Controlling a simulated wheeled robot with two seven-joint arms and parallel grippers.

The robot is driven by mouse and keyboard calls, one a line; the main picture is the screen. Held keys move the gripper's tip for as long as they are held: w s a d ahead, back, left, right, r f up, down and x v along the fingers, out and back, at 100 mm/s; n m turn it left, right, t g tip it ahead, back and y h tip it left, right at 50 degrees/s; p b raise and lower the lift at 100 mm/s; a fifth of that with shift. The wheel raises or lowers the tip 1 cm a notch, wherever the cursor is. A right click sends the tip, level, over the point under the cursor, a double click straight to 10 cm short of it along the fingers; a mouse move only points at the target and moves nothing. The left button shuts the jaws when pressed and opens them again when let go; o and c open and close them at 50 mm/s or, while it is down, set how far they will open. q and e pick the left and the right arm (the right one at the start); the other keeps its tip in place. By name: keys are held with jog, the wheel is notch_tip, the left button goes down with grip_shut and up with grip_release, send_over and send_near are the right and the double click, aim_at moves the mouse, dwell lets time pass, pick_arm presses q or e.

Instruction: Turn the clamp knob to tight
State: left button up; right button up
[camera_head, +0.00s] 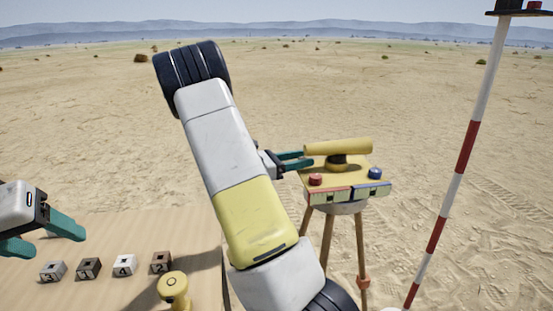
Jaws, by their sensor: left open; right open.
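A yellow instrument with a horizontal tube (340,146) stands on a yellow plate (345,178) on a tripod. A red knob (316,180) is on the plate's left side and a blue knob (375,173) on its right. An orange-red knob (362,282) sits on a tripod leg. I cannot tell which of these is the clamp knob. My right gripper (308,159) is open, its teal fingers beside the left end of the tube, above the red knob; I cannot tell whether they touch anything. My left gripper (57,245) is open and empty above the table's left side.
Several numbered cubes (124,265) stand in a row on the sandy-coloured table (110,232). A yellow round-topped object (174,288) is at the table's front. A red-and-white pole (462,160) stands right of the tripod. My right arm hides the area between table and tripod.

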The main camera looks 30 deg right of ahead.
jog(key=shift+d, duration=0.45)
grip_shut()
jog(key=shift+m+g, duration=0.3)
jog(key=shift+g, duration=0.2)
jog(key=m+g+y, duration=0.2)
jog(key=m+g, duration=0.1)
jog(key=g, duration=0.1)
jog(key=m+g+y, duration=0.2)
jog(key=m+g, duration=0.1)
jog(key=g, duration=0.1)
jog(key=shift+f+g, duration=0.1)
jog(key=shift+g, duration=0.2)
jog(key=shift+m+g+y, duration=2.4)
jog(key=shift+m+y, duration=0.1)
jog(key=shift+y, duration=0.6)
jog(key=shift+m+y, duration=0.3)
jog(key=shift+y, duration=0.1)
